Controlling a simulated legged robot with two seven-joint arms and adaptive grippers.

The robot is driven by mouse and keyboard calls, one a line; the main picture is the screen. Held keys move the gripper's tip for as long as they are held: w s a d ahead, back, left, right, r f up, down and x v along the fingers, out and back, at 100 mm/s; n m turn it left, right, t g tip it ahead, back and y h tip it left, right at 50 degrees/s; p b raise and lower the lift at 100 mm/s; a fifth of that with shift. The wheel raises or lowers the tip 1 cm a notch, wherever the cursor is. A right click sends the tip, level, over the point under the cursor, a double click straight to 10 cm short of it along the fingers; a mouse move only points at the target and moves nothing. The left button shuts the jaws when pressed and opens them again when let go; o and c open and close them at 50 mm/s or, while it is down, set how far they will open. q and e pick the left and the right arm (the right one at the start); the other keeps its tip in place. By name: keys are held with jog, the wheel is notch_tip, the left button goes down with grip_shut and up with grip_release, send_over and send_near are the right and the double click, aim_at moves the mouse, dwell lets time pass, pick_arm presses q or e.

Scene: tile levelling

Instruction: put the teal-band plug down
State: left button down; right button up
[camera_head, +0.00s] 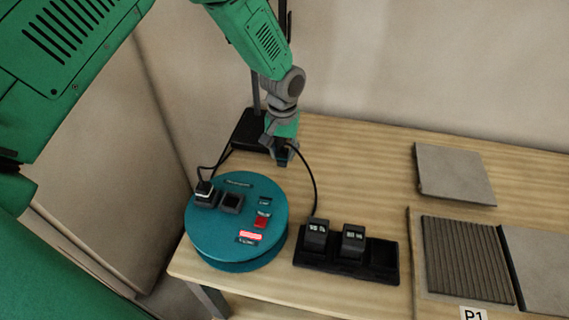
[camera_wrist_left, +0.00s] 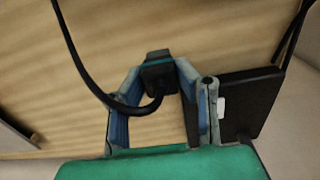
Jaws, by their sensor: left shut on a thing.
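My left gripper (camera_head: 281,148) is over the back left of the wooden table, beside a black base. It is shut on the teal-band plug, a dark block that shows between the fingers in the left wrist view (camera_wrist_left: 158,75) with a teal stripe near its outer end. In the head view the plug (camera_head: 283,157) is small and dark below the fingers. A black cable loops from it towards the black tray. I cannot tell whether the plug touches the table. My right gripper is not in view.
A round teal unit (camera_head: 215,242) carries another plug (camera_head: 205,192), an empty-looking socket (camera_head: 232,203) and a red switch. A black tray (camera_head: 345,273) holds two dark blocks. A black base (camera_head: 246,130) stands behind. Grey tiles (camera_head: 455,172) lie right. The back middle is bare.

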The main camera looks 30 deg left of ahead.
aim_at(286, 163)
pick_arm(q)
jog(key=shift+f, duration=0.3)
jog(key=f, duration=0.1)
jog(key=d+f, duration=0.1)
jog(key=shift+d+f, duration=0.15)
jog(key=shift+f, duration=0.25)
jog(key=shift+d+f, duration=0.2)
jog(key=shift+a+f, duration=0.1)
jog(key=shift+a, duration=0.2)
jog(key=c, duration=1.4)
grip_release()
jog(key=shift+a, duration=0.2)
jog(key=shift+o, duration=0.9)
jog(key=shift+a+f, duration=0.15)
jog(key=shift+a, duration=0.05)
jog(key=shift+d+r, duration=0.35)
jog(key=shift+d, duration=0.05)
jog(key=r, duration=1.1)
jog(key=shift+a+r, duration=0.1)
jog(key=shift+a, duration=0.15)
jog(key=shift+d+r, duration=0.15)
jog(key=shift+r, duration=0.15)
jog(key=shift+d, duration=0.15)
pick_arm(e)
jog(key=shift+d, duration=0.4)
